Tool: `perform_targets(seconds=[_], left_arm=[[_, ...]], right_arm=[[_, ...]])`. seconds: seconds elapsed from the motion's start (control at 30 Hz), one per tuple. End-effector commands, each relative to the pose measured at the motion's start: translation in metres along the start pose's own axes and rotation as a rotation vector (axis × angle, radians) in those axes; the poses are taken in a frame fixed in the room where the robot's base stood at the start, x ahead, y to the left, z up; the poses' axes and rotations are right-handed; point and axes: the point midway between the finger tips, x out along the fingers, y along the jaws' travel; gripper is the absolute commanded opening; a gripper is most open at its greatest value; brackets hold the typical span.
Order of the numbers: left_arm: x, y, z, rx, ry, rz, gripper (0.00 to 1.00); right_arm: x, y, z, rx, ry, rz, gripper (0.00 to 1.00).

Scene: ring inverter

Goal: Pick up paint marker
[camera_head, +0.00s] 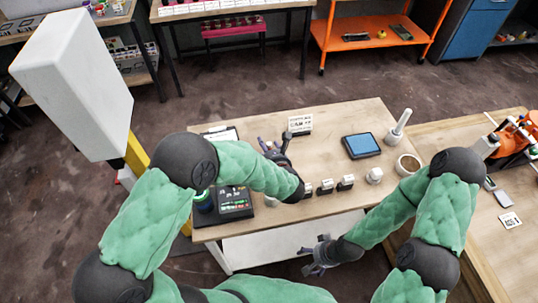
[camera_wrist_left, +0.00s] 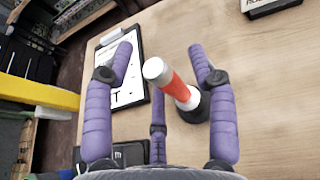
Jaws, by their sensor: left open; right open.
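The paint marker (camera_wrist_left: 178,86) has an orange-red body and a white end, and its lower end meets a black part. In the left wrist view it stands tilted over the wooden table, between the spread purple fingers of my left gripper (camera_wrist_left: 160,90). The fingers are open, with visible gaps to the marker. In the head view my left gripper (camera_head: 270,148) is over the back left of the table, and I cannot make out the marker there. My right gripper (camera_head: 315,256) is open and empty, low in front of the table's front edge.
A clipboard (camera_wrist_left: 128,88) lies left of the marker. The table (camera_head: 330,118) also holds a sign card (camera_head: 299,123), a blue-screened tablet (camera_head: 361,145), a mortar-like bowl (camera_head: 408,164), small labelled blocks (camera_head: 326,186) and a dark keypad device (camera_head: 235,201). A yellow post (camera_head: 137,155) stands left.

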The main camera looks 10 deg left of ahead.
Motion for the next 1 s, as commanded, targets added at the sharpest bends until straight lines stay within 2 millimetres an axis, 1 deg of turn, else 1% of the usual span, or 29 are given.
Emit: perform_targets(seconds=[0.2, 0.27, 0.3, 0.37, 0.4, 0.77, 0.87, 1.0], left_arm=[[0.001, 0.0, 0.0, 0.0, 0.0, 0.0, 0.57], [0.0, 0.0, 0.0, 0.0, 0.0, 0.0, 0.4], [0.0, 0.0, 0.0, 0.0, 0.0, 0.0, 0.29], [0.0, 0.0, 0.0, 0.0, 0.0, 0.0, 0.12], [0.0, 0.0, 0.0, 0.0, 0.0, 0.0, 0.1], [0.0, 0.0, 0.001, 0.0, 0.0, 0.0, 0.09], [-0.002, 0.0, 0.006, -0.001, -0.001, -0.001, 0.09], [-0.007, -0.001, 0.018, -0.001, -0.001, -0.001, 0.09]], right_arm=[[0.0, 0.0, 0.0, 0.0, 0.0, 0.0, 0.84], [0.0, 0.0, 0.0, 0.0, 0.0, 0.0, 0.84], [0.0, 0.0, 0.0, 0.0, 0.0, 0.0, 0.84], [0.0, 0.0, 0.0, 0.0, 0.0, 0.0, 0.84], [0.0, 0.0, 0.0, 0.0, 0.0, 0.0, 0.84], [-0.001, 0.0, 0.0, 0.0, 0.0, 0.0, 0.84], [-0.002, -0.001, 0.0, 0.0, 0.0, 0.0, 0.84], [-0.006, -0.002, 0.0, 0.0, 0.0, 0.0, 0.84]])
